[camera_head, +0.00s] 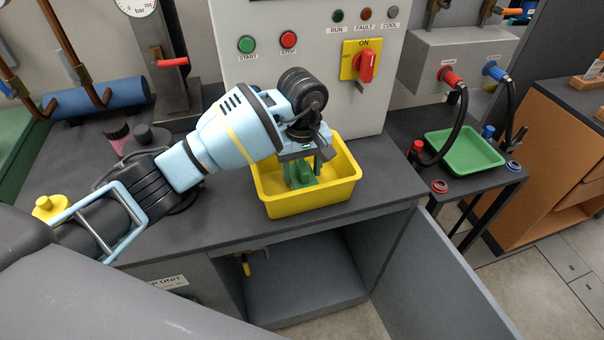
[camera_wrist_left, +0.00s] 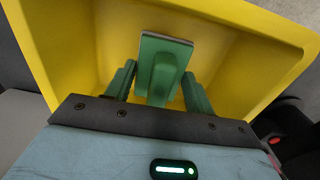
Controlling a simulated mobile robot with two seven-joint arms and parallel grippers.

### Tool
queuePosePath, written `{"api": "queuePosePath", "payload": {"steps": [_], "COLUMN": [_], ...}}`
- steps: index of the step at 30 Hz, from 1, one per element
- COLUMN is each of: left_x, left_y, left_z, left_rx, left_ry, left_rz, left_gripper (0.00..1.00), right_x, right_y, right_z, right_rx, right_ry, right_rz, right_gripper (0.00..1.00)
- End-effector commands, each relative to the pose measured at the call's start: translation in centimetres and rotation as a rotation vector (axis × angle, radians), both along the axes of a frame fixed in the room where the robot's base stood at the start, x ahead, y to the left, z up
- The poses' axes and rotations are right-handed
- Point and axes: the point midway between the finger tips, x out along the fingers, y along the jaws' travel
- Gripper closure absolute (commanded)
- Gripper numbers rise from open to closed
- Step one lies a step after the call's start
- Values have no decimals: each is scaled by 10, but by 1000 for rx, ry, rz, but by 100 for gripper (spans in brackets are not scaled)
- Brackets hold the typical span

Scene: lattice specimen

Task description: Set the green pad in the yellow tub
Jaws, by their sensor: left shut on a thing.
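The yellow tub (camera_head: 310,205) stands on the dark bench top in front of the control panel. My left gripper (camera_head: 303,172) reaches down into the tub from above and is shut on the green pad (camera_head: 299,178). In the left wrist view the green pad (camera_wrist_left: 162,68) shows between the two green fingers of my left gripper (camera_wrist_left: 158,85), with the yellow tub (camera_wrist_left: 225,60) around it. I cannot tell whether the pad touches the tub's floor. My right gripper is not in view.
A control panel (camera_head: 315,100) with a red switch (camera_head: 367,65) stands behind the tub. A green tray (camera_head: 465,153) sits on a side table at right. A cabinet door (camera_head: 435,280) hangs open below the bench. A yellow knobbed piece (camera_head: 47,207) is at left.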

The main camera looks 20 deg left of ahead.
Motion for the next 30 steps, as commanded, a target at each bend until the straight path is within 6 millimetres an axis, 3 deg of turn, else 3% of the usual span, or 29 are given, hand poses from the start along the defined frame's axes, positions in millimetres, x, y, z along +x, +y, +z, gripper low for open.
{"api": "queuePosePath", "payload": {"steps": [4,17,18,21,22,30], "left_x": [-1,0,0,0,0,0], "left_y": [-1,0,0,0,0,0], "left_z": [-19,-25,-25,-24,-24,-23], "left_rx": [-3,-1,-1,-1,-1,-1], "left_ry": [2,1,-1,-1,-1,-1], "left_rz": [0,0,0,0,0,-1], "left_gripper": [71,71,41,28,25,25], "right_x": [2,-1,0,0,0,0], "right_y": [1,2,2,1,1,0], "right_z": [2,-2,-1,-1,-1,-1], "right_rx": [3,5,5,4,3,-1], "right_ry": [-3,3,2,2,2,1], "right_rz": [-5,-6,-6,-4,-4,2], "right_gripper": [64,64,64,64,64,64]}}
